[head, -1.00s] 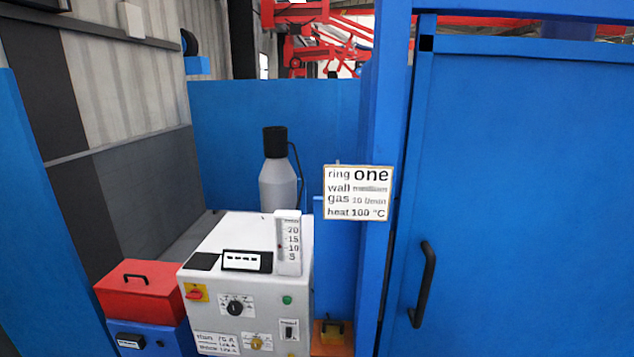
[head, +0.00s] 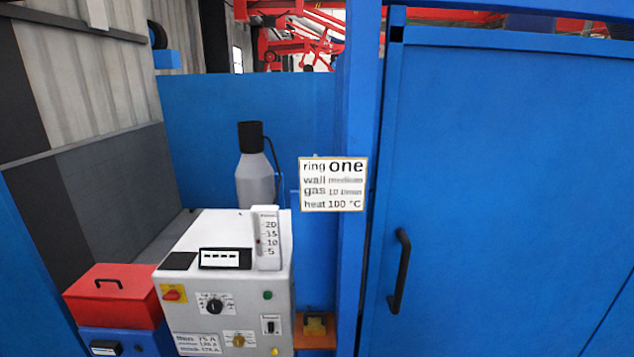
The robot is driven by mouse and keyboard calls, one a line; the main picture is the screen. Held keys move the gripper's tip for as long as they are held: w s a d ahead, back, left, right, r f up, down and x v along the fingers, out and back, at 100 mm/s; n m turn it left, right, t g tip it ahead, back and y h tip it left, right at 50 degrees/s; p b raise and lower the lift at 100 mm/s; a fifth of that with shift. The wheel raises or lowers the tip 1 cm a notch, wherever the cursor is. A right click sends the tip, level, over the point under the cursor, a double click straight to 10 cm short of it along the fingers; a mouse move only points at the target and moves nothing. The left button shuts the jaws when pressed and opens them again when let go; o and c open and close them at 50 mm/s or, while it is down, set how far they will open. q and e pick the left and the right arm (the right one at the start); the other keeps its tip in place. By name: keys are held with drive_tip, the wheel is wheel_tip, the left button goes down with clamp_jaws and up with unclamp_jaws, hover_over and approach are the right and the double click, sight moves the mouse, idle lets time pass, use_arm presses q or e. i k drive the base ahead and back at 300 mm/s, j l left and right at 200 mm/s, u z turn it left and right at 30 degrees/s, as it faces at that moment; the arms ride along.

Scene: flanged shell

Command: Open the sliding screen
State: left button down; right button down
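A large blue screen panel (head: 500,180) fills the right side of the head view. A black vertical bar handle (head: 399,271) is fixed near its left edge. The panel's left edge stands against a blue upright post (head: 360,190), with only a small dark gap at the top corner. Neither of my grippers shows in the head view.
A white machine (head: 225,270) with knobs and a gauge stands left of the post. A red box (head: 112,295) sits on a blue unit beside it. A grey gas bottle (head: 255,178) stands behind. A sign (head: 333,184) hangs by the post.

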sight(502, 221)
drive_tip(key=z, duration=1.6)
